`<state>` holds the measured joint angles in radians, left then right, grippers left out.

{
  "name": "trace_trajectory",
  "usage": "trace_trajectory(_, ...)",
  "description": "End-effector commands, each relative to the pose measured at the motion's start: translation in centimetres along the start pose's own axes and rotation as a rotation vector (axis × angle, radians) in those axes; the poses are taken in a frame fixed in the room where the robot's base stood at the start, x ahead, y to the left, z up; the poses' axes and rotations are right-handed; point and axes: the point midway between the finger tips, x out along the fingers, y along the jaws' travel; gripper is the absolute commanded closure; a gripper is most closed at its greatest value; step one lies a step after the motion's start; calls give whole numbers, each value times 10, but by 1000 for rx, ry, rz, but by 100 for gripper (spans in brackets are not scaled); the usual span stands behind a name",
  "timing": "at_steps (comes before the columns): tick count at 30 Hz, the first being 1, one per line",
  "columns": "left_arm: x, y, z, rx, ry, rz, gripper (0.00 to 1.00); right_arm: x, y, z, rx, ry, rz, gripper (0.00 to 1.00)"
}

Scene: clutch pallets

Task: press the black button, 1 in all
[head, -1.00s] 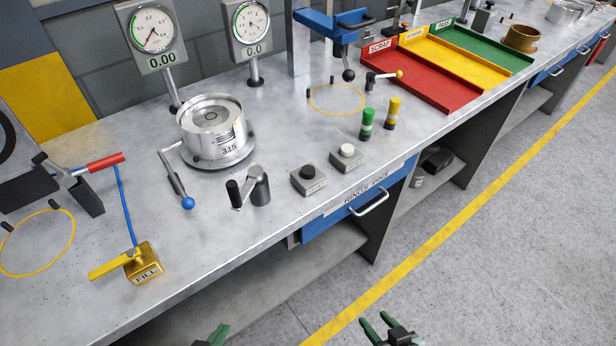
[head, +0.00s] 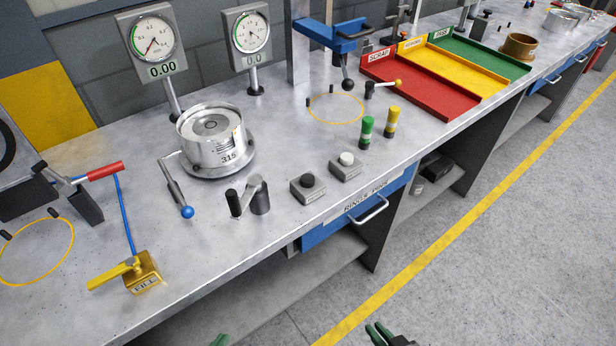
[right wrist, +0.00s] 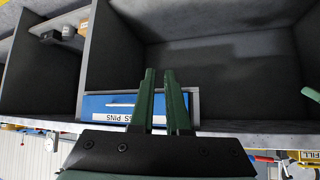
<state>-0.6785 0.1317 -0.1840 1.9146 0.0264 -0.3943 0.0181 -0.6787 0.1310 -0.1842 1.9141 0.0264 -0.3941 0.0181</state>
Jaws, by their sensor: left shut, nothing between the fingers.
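The black button (head: 308,181) sits on a small grey box on the bench top, between the crank handle and the white button (head: 346,158). It stands up from its box, with nothing touching it. My left gripper (head: 220,340) shows only as a green fingertip at the bottom edge of the head view, in front of the bench and well away from the button. My right gripper (head: 378,332) is low at the bottom edge, also off the bench. In the right wrist view its two green fingers (right wrist: 160,75) are apart with nothing between them.
Behind the button stand a round metal fixture (head: 212,140) and green and yellow pegs (head: 366,132). A crank handle (head: 258,195) is close on its left. The bench front edge and a blue drawer (head: 330,232) lie between the grippers and the button.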

Motion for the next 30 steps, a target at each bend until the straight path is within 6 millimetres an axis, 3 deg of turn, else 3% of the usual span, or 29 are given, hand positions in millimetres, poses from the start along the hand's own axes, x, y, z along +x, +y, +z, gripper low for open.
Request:
trace_trajectory(3, 0, 0, 0, 0, 0, 0, 100, 0, 0, 0, 0, 0, 0, 100)
trace_trajectory(30, 0, 0, 0, 0, 0, 0, 100, 0, 0, 0, 0, 0, 0, 100)
